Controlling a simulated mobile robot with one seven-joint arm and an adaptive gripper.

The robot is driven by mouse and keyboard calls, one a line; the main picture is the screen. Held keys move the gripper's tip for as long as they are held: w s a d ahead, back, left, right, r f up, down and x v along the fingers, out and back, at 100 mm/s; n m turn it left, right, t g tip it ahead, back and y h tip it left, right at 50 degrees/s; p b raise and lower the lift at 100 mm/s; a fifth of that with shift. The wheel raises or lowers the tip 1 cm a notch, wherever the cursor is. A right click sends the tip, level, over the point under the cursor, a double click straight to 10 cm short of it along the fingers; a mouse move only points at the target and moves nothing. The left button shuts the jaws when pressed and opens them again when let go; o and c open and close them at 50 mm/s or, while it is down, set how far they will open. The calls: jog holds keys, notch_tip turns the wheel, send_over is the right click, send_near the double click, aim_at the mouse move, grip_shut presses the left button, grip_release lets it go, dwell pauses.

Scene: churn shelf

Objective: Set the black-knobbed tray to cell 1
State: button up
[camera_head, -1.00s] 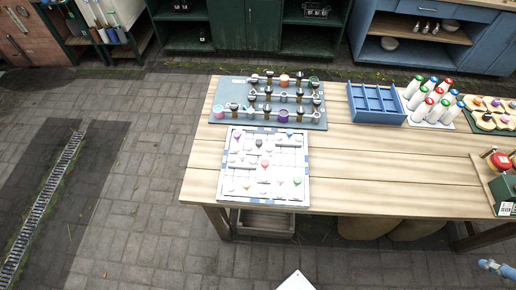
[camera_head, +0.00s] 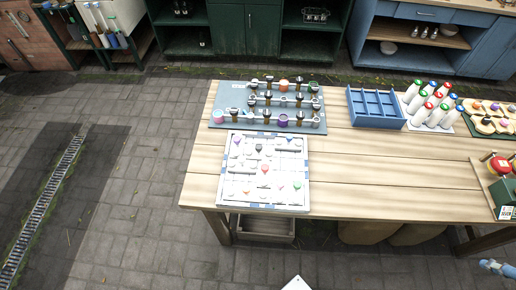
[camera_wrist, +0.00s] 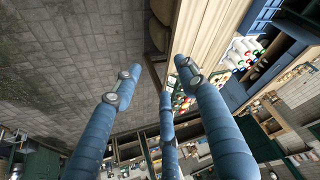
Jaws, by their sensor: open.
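A white square board (camera_head: 232,195) lies at the left front of the wooden table in the head view. It carries several small pieces with coloured knobs in rows. A piece with a black knob (camera_head: 259,148) sits in the upper middle of the board. Cell numbers are too small to read. My gripper (camera_wrist: 160,80) has blue fingers, spread apart and empty in the wrist view. In the head view only a blue finger part (camera_head: 496,267) shows at the lower right, off the table's front edge and far from the board.
A grey-blue board (camera_head: 228,97) with several dark-knobbed posts and cups lies directly behind the white board. A blue divided tray (camera_head: 376,121), white bottles (camera_head: 430,107) and a green box (camera_head: 506,190) stand farther right. The table's middle front (camera_head: 385,185) is bare.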

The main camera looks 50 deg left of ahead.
jog(key=w+a+g+y, duration=0.1)
jog(key=w+a, duration=0.6)
jog(key=a, duration=0.4)
jog(key=w+a+g, duration=0.2)
jog(key=w+a, duration=0.6)
jog(key=a, duration=0.3)
jog(key=g+h+p, duration=0.1)
jog(key=g+p, duration=0.1)
jog(key=g, duration=0.1)
send_over(259, 146)
notch_tip(259, 146, down, 23)
jog(key=shift+s, duration=0.15)
jog(key=shift+f, duration=0.1)
notch_tip(259, 146, down, 14)
jog(key=shift+r+b, duration=0.2)
jog(key=shift+b, duration=0.9)
